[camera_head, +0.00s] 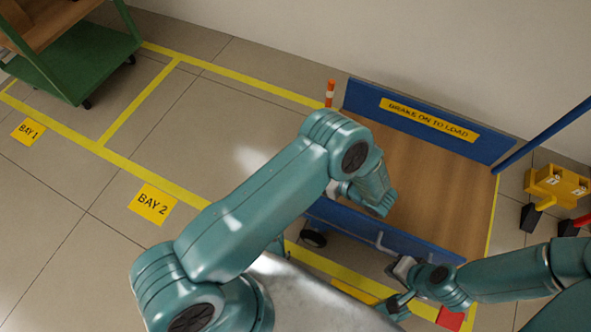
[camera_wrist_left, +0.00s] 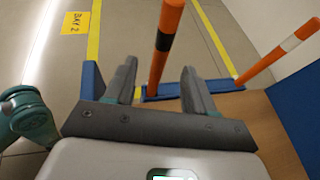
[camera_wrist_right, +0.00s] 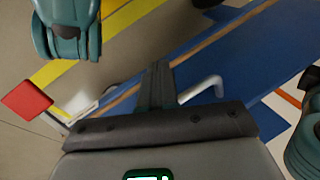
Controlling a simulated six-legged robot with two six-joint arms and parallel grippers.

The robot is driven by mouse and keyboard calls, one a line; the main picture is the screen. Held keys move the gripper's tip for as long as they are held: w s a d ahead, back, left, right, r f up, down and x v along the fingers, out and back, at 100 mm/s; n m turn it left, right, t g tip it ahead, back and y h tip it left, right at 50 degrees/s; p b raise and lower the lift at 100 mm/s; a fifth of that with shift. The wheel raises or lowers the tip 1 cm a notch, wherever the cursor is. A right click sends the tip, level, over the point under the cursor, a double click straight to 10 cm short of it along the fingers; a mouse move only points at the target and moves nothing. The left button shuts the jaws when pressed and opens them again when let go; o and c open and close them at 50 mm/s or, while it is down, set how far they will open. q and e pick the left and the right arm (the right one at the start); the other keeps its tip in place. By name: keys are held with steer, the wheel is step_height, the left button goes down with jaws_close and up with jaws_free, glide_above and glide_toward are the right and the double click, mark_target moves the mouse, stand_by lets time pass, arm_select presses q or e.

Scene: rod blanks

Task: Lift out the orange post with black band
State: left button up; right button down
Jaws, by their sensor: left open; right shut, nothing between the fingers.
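The orange post with black band (camera_wrist_left: 165,42) stands upright at the trolley's blue end rail (camera_wrist_left: 205,87) in the left wrist view. My left gripper (camera_wrist_left: 158,66) is open, its fingers on either side of the post in the picture. No contact shows, and the depth between them is hard to tell. My left arm hides this post in the head view. My right gripper (camera_wrist_right: 157,82) is shut and empty near the trolley's front side.
The trolley has a wooden deck (camera_head: 450,200), a blue back board (camera_head: 430,120) and a grey bent handle (camera_wrist_right: 203,88) near my right gripper. A red square (camera_head: 450,318) lies in front. A green cart (camera_head: 80,60) stands far left.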

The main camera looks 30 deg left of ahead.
arm_select(q)
steer(key=x, duration=1)
steer(key=shift+f+b, duration=0.25)
steer(key=shift+b, duration=0.1)
steer(key=shift+w+d, duration=0.1)
steer(key=c, duration=0.8)
